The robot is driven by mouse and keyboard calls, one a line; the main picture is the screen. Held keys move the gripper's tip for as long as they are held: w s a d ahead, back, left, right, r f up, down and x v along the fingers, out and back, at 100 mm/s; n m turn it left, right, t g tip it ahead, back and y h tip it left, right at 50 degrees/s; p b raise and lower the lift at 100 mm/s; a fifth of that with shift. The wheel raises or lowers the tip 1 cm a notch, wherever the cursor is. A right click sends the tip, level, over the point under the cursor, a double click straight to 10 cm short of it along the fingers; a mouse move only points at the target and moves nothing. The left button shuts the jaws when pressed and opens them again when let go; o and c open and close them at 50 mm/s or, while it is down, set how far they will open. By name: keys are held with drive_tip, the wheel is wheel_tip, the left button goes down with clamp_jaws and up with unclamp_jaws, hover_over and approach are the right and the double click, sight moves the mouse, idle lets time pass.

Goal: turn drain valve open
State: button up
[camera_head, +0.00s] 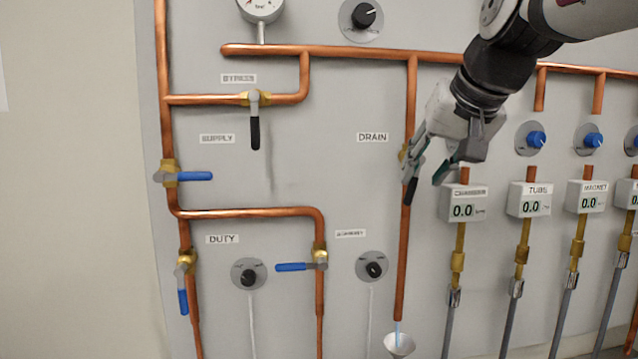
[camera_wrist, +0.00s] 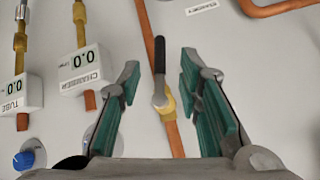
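In the head view the valve's brass (camera_head: 403,153) is mostly hidden behind my gripper (camera_head: 425,182). My gripper also shows in the wrist view (camera_wrist: 160,62), open, with one green-padded finger on each side of the lever. Gaps show between both fingers and the lever in that view; the depth between them is hard to tell.
The CHAMBER meter box (camera_head: 463,204) sits close right of my gripper. The TUBE meter (camera_head: 529,200) and blue knobs (camera_head: 537,139) are farther right. A funnel (camera_head: 399,344) stands below the drain pipe, with a pale blue streak above it. The panel left of the drain pipe is fairly clear.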

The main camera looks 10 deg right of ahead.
drive_tip(key=v, duration=0.5)
drive_tip(key=c, duration=0.4)
drive_tip(key=a+f+n+g+h, duration=0.1)
drive_tip(key=f+n, duration=0.1)
drive_tip(key=f, duration=0.1)
drive_tip(key=s+a+f+n+g+h+p, duration=0.1)
drive_tip(key=f+n, duration=0.1)
drive_tip(key=n, duration=0.1)
drive_tip(key=a+f+n+g+h, duration=0.1)
drive_tip(key=f+n+g, duration=0.1)
drive_tip(key=f+n, duration=0.1)
drive_tip(key=shift+s+a+f, duration=0.35)
drive_tip(key=shift+s+a, duration=0.05)
clamp_jaws()
drive_tip(key=n+t+h+p, duration=0.35)
drive_tip(key=n+h, duration=0.65)
drive_tip(key=n, duration=0.9)
approach(411, 191)
drive_tip(key=shift+t, duration=0.35)
drive_tip(key=x, duration=0.7)
drive_tip(key=shift+s+f+p, duration=0.15)
drive_tip(key=shift+f+p, duration=0.05)
drive_tip(key=shift+p, duration=0.2)
